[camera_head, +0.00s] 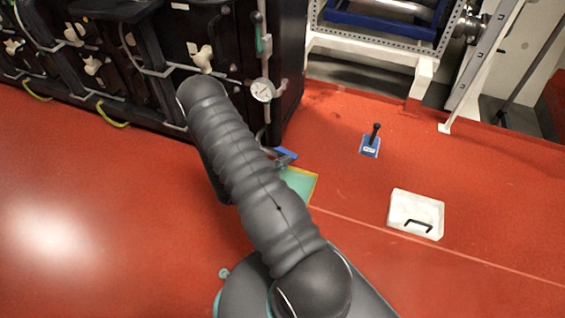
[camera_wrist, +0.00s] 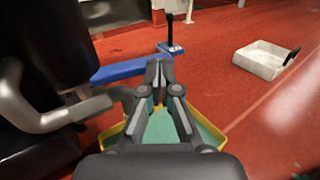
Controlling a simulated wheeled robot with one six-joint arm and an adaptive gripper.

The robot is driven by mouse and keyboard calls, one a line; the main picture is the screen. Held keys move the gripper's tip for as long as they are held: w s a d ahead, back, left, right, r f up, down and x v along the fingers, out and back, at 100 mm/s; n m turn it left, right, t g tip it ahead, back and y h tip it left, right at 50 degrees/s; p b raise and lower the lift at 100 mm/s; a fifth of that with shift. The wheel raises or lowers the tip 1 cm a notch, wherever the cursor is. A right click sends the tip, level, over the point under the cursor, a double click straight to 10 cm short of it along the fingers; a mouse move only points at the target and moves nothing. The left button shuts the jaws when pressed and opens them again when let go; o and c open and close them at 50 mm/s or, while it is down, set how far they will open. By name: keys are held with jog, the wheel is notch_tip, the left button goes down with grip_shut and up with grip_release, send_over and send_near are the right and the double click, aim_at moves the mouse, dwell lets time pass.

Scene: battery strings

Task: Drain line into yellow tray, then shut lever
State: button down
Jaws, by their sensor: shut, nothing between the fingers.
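The yellow tray (camera_head: 313,190) sits on the red floor, partly hidden behind my arm. In the wrist view its yellow rim (camera_wrist: 216,136) surrounds a teal inside; I cannot tell whether that is liquid. A blue lever (camera_head: 287,153) stands out near the cabinet's foot above the tray. In the wrist view the lever (camera_wrist: 122,70) lies roughly level, beside a grey pipe (camera_wrist: 65,115). My gripper (camera_wrist: 159,66) is shut and empty, its tips at the lever's right end. I cannot tell whether they touch. The pipe's outlet is hidden.
A round gauge (camera_head: 262,90) is on the dark cabinet (camera_head: 290,60). A blue block with a black upright handle (camera_head: 370,142) and a white tray with a black handle (camera_head: 405,212) sit on the floor to the right. A metal frame stands behind. Floor at left is clear.

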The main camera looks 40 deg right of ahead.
dwell(0.4)
jog(key=s+a, duration=0.5)
jog(key=a, duration=0.8)
jog(key=shift+p, duration=0.3)
